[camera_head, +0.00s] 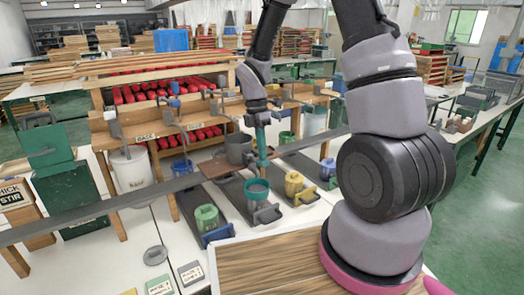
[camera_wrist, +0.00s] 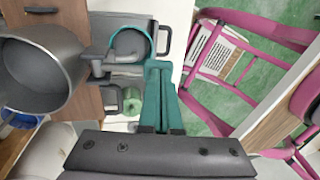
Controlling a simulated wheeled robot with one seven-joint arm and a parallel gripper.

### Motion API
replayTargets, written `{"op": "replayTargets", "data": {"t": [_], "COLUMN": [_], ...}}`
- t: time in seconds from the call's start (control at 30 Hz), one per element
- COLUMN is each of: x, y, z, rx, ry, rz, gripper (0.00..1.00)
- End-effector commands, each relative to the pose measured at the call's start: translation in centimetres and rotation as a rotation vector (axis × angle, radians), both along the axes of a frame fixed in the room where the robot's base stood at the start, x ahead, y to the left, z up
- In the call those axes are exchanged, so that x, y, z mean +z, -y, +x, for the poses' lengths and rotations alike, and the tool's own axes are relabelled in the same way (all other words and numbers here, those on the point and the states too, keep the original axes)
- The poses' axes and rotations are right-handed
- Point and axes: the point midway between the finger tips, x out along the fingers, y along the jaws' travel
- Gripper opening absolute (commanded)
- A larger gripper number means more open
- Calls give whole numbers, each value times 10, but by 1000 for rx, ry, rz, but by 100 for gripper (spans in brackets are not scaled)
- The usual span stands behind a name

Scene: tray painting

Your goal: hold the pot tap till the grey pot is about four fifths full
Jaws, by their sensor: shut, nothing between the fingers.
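A large grey vessel (camera_head: 238,148) stands on the brown shelf, left of my gripper; it fills the left of the wrist view (camera_wrist: 35,75). A grey tap fitting (camera_wrist: 98,66) sticks out from its side towards my fingers. Below is a grey pot with a teal rim (camera_head: 257,188), upright on a dark strip; it also shows in the wrist view (camera_wrist: 130,42), partly hidden by the tap. I cannot tell its fill level. My gripper (camera_head: 262,165) has teal fingers pointing down, shut and empty, close beside the tap (camera_wrist: 158,66). I cannot tell whether they touch it.
A green pot (camera_head: 207,217) and a yellow pot (camera_head: 294,184) stand on neighbouring dark strips. A long grey rail (camera_head: 70,220) crosses in front. A wooden board (camera_head: 265,265) lies nearest me.

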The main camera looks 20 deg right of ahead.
Motion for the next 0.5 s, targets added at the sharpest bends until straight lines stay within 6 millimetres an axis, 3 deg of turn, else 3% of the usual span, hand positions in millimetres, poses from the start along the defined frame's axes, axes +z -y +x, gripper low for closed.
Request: {"op": "replayTargets", "data": {"t": [0.17,0.4,0.5], "x": [-4,-39,-43], "y": [1,6,6], "z": [-3,-18,-19], "rx": [-1,1,1], "ry": [-2,-4,-2], "rz": [0,1,0], "gripper": [0,0,0]}}
